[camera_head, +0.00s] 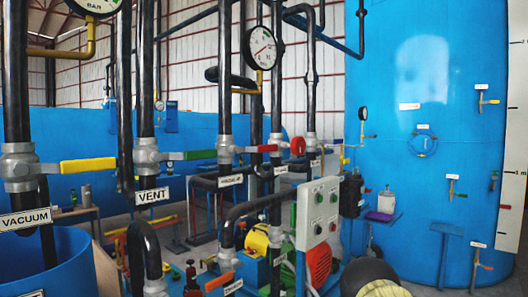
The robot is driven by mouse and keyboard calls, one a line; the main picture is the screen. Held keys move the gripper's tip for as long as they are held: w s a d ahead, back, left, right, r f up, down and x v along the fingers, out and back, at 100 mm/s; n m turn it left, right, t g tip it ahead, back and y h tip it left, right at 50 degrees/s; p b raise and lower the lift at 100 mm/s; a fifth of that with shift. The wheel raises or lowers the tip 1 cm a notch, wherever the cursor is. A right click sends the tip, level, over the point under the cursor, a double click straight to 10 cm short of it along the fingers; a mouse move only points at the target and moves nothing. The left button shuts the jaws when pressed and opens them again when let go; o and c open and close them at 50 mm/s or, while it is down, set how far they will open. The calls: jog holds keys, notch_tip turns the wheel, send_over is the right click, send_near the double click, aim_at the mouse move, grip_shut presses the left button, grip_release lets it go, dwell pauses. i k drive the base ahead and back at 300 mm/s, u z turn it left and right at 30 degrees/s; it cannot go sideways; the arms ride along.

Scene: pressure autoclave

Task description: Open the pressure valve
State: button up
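A row of valves on dark vertical pipes runs across the left half of the head view. The valve labelled VACUUM (18,166) has a yellow lever (88,165) pointing right. The valve labelled VENT (146,155) has a green lever (201,155) pointing right. A third valve (226,150) has a red lever (262,148) pointing right; the label (231,181) below it is too small to read surely. I cannot tell for certain which one is the pressure valve. My gripper is not in view.
Round gauges (262,47) sit above the pipes. A grey control box (318,212) with buttons stands right of them. A large blue tank (430,150) fills the right. A blue vessel (65,268) is at lower left. An orange lever (219,281) sits low among crowded pipes and pumps.

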aim_at(262, 148)
jog(key=u, duration=1.7)
jog(key=k, duration=1.5)
jog(key=z, duration=0.85)
jog(key=i, duration=1)
jog(key=z, duration=0.05)
